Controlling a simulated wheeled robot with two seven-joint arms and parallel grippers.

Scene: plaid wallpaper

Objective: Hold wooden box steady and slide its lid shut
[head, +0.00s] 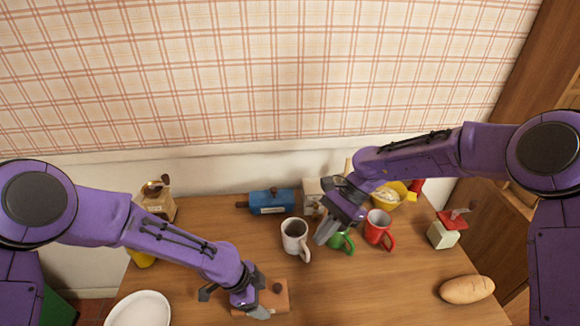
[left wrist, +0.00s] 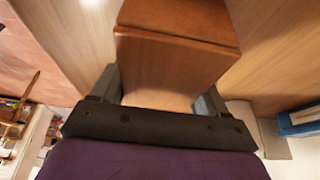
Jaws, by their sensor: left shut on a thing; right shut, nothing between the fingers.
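The wooden box (head: 276,299) is a small orange-brown block near the table's front edge, with a dark round knob (head: 277,287) on its top. My left gripper (head: 238,301) is shut on the box. In the left wrist view the wooden box (left wrist: 165,65) sits between the two fingers, and a seam near its far end shows. How far the lid is open cannot be told, as my left arm covers part of the box. My right gripper (head: 328,230) is shut and empty, above and behind the box, between the white mug and the green mug (head: 341,241).
A white mug (head: 295,237) and a red mug (head: 377,227) stand behind the box. A white plate (head: 138,311) lies at left, bread (head: 467,289) at right. The table right of the box is clear.

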